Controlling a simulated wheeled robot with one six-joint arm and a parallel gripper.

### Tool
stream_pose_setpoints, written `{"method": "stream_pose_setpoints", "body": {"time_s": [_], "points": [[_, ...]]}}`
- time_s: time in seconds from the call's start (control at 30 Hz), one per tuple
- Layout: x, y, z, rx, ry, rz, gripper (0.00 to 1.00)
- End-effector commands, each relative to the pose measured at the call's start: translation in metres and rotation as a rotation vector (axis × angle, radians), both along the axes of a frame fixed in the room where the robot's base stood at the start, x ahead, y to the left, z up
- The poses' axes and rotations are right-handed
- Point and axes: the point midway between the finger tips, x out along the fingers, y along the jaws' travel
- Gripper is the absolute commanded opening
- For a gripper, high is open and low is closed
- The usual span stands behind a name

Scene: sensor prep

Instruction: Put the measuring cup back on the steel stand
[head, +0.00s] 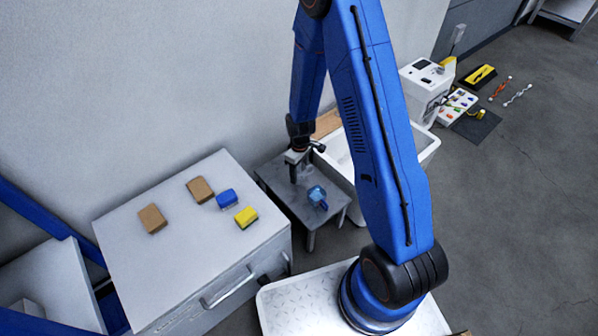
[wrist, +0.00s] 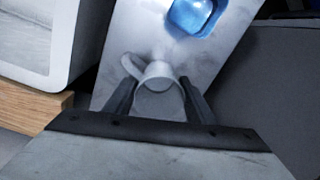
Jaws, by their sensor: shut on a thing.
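The measuring cup (wrist: 158,98) is pale grey with a loop handle on its left in the wrist view. My gripper (wrist: 157,90) is shut on it, with one dark finger on each side. In the head view my gripper (head: 297,158) points down over the back left part of the steel stand (head: 276,182), a low grey table. The stand's top also shows behind the cup in the wrist view (wrist: 140,40). I cannot tell whether the cup touches the stand. A blue cup-like item (head: 317,195) stands on the stand's front right part, apart from the held cup.
A white basin (head: 427,145) stands close to the right of the stand. A grey cabinet (head: 165,257) at left carries two brown blocks (head: 152,218), a blue block (head: 227,198) and a yellow sponge (head: 246,217). Open floor (head: 520,220) lies at right.

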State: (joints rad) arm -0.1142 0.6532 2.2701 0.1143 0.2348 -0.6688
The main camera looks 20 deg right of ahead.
Motion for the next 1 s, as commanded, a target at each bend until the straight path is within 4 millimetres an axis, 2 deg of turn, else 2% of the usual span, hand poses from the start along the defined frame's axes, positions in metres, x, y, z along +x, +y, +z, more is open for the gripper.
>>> {"method": "stream_pose_setpoints", "body": {"time_s": [1.0], "points": [[0.000, 0.000, -0.012, 0.001, -0.001, 0.000, 0.23]]}}
